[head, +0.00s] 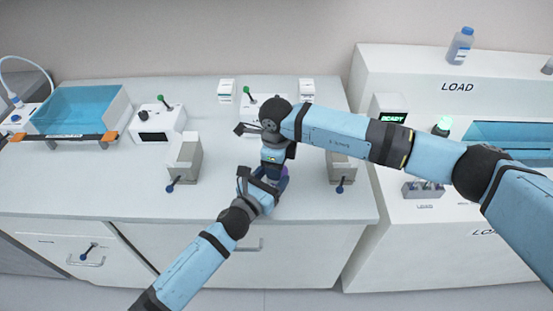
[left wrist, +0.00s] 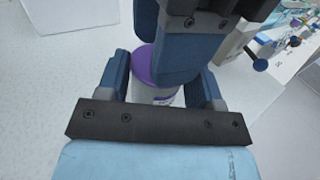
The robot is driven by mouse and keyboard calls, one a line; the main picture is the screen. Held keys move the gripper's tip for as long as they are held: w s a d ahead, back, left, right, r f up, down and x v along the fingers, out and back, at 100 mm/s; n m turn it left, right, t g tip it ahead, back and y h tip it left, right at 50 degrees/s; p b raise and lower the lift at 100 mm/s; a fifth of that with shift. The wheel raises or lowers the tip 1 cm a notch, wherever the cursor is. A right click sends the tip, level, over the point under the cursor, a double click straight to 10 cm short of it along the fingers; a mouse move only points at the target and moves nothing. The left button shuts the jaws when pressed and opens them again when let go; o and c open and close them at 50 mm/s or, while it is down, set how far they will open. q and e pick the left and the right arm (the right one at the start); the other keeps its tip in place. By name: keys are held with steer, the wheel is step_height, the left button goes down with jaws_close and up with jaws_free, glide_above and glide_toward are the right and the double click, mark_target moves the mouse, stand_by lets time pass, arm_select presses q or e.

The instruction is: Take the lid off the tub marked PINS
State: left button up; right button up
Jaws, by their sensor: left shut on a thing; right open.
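A tub with a purple lid (left wrist: 145,66) and a white body (left wrist: 152,95) stands between the fingers of my left gripper in the left wrist view. My left gripper (head: 264,184) is shut on the tub near the bench's front edge. A sliver of purple (head: 285,171) shows there in the head view. My right gripper (head: 275,163) is open and points down over the tub. In the left wrist view its blue finger hides part of the lid, so I cannot tell whether it touches it. The lid looks seated on the tub. No marking on it can be read.
Grey stands (head: 184,160) and (head: 341,166) with blue-knobbed levers flank my grippers. A white box with a green-knobbed lever (head: 160,122) and a blue-water tank (head: 80,108) are at left. A raised white bench marked LOAD (head: 400,60) is at right. The left front bench top is clear.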

steer(key=shift+c, duration=0.4)
jaws_close()
steer(key=shift+r, duration=0.15)
arm_select(q)
steer(key=shift+a+f, duration=0.15)
steer(key=shift+f, duration=0.2)
arm_select(e)
steer(key=shift+a+r, duration=0.15)
steer(key=shift+r, duration=0.95)
arm_select(q)
steer(key=shift+s, duration=0.1)
arm_select(e)
steer(key=shift+r, duration=0.1)
steer(key=shift+r+t, duration=0.3)
steer(key=shift+t, duration=0.4)
steer(key=shift+f, duration=0.1)
